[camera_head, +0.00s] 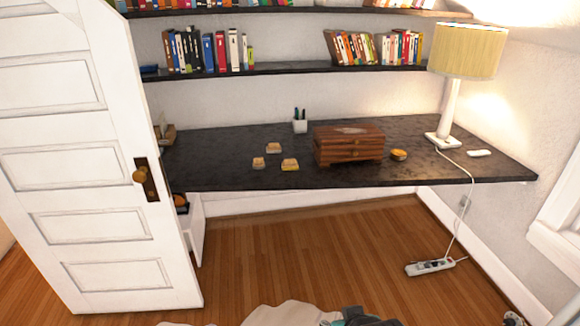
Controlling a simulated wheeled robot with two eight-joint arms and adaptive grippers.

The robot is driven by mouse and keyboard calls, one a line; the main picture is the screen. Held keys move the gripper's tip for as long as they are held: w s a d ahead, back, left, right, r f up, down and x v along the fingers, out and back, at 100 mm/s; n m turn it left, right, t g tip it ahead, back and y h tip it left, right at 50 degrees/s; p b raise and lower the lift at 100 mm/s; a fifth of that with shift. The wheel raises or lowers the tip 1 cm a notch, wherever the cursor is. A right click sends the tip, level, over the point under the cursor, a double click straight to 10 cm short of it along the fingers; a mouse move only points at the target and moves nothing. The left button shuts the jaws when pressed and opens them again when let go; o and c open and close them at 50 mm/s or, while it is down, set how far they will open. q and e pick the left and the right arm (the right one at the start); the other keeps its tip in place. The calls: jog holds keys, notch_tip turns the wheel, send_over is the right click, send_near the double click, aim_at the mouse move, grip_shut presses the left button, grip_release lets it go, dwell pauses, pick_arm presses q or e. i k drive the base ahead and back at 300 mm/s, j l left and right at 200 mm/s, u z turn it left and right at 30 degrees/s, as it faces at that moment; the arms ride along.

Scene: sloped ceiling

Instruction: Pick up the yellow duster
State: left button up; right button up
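Several small yellowish objects lie on the dark desk (230,176). Three are pale-topped, block-like pieces with yellow-orange parts: one at the back (273,148), one at the left (259,162) and one at the front right (290,164). A rounder yellow object (398,155) lies just right of the wooden box (348,146). They are too small for me to tell for sure which is the yellow duster. Nothing covers them. Neither of my grippers can be made out in this view.
A white door (85,200) stands open at the left. A lamp (465,60) and a pen cup (300,122) stand on the desk. Bookshelves (290,70) hang above. A power strip (430,267) and pale cloth (285,314) lie low; the wooden floor between is clear.

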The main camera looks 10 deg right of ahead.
aim_at(289, 164)
jog(key=i+l, duration=0.15)
jog(key=i, duration=1.2)
jog(key=i+l, duration=0.2)
jog(key=i, duration=1.1)
jog(key=l+z, duration=0.05)
